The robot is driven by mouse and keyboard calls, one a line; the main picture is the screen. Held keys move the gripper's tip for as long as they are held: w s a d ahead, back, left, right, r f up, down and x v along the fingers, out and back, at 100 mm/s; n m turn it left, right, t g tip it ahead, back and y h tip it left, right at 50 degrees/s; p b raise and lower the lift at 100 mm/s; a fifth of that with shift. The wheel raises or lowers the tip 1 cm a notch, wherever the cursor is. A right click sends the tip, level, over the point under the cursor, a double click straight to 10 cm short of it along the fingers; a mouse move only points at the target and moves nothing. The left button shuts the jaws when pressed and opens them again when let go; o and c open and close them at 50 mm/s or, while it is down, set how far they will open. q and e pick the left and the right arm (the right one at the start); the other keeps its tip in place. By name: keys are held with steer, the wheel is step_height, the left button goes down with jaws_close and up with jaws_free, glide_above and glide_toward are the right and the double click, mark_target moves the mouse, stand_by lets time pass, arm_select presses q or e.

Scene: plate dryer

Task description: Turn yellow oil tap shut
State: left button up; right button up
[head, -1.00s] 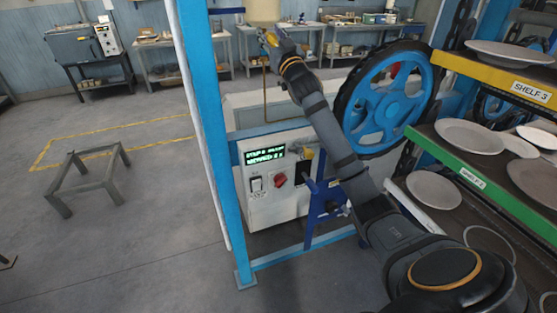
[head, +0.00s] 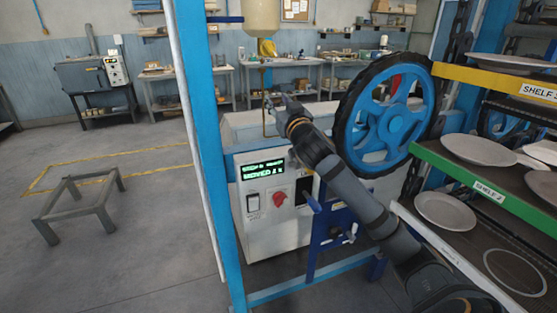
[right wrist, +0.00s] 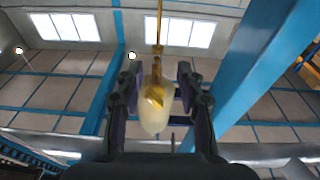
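The yellow oil tap (head: 266,48) sits under the pale oil reservoir (head: 262,18) at the top of the head view. A thin brass pipe (head: 264,82) runs down from it. My right gripper (head: 277,100) is open and empty, below the tap and beside the pipe, apart from the tap. In the right wrist view, looking up, the tap's yellow handle (right wrist: 156,92) and the reservoir (right wrist: 152,118) appear between the two spread fingers (right wrist: 156,84). I cannot tell the handle's exact angle. My left gripper is not in view.
A blue post (head: 208,130) stands left of the gripper. A control box (head: 268,205) with a lit display and red knob is below. A blue handwheel (head: 388,115) is to the right, with plate shelves (head: 470,185) beyond it.

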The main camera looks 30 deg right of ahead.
steer(key=f+g, duration=0.1)
steer(key=f, duration=0.4)
steer(key=f+g, duration=0.1)
steer(key=f, duration=0.5)
steer(key=f+g, duration=0.2)
steer(key=f, duration=0.4)
steer(key=shift+s+a+n+y, duration=0.2)
steer(key=shift+a+n+y, duration=0.1)
steer(key=shift+a+y, duration=0.1)
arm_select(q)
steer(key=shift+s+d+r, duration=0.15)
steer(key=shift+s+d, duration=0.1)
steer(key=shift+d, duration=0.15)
